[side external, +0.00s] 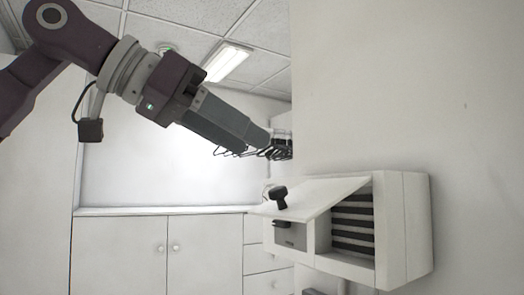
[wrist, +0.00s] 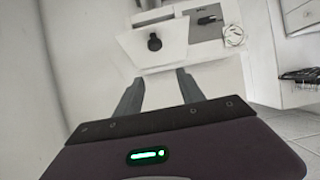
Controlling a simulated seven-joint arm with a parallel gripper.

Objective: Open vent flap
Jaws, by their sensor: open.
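The white vent box (side external: 402,232) is fixed to the wall at the lower right of the side view. Its white flap (side external: 325,192) slants across the box's upper front and carries a black knob (side external: 279,197). Dark slats show in the box's side. In the wrist view the flap (wrist: 173,45) and knob (wrist: 154,42) lie beyond my fingertips. My gripper (side external: 257,142) is open and empty, above and slightly left of the knob, apart from it. Its two spread fingers also show in the wrist view (wrist: 160,78). I cannot tell exactly how far the flap stands open.
A dark wire rack (side external: 270,152) shows behind my fingertips. The space between my gripper and the flap looks clear.

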